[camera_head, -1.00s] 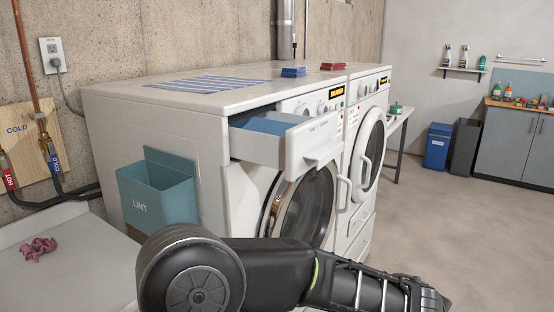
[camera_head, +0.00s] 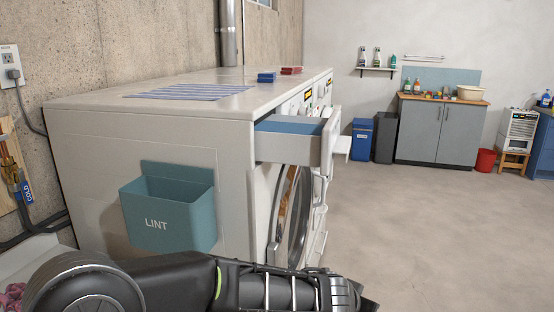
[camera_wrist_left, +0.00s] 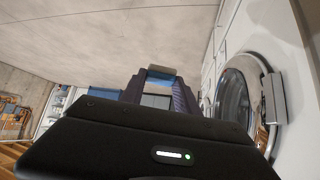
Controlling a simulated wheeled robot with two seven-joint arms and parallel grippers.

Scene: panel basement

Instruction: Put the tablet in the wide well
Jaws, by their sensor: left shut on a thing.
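The washer's detergent drawer (camera_head: 284,147) is pulled out at the front of the near machine, and its inside shows blue. The drawer is seen from the side, so its wells cannot be told apart. My left arm crosses the bottom of the head view, with its gripper out of sight there. In the left wrist view my left gripper (camera_wrist_left: 160,88) is shut on a small grey-blue block, which looks like the tablet (camera_wrist_left: 161,75). The block is held at the fingertips, in front of the machine and apart from the drawer. My right gripper is not in view.
A teal LINT bin (camera_head: 168,212) hangs on the near machine's side. A striped cloth (camera_head: 190,91), a blue block (camera_head: 266,77) and a red block (camera_head: 291,70) lie on top. The round washer door (camera_head: 296,215) is below the drawer. The floor to the right is clear.

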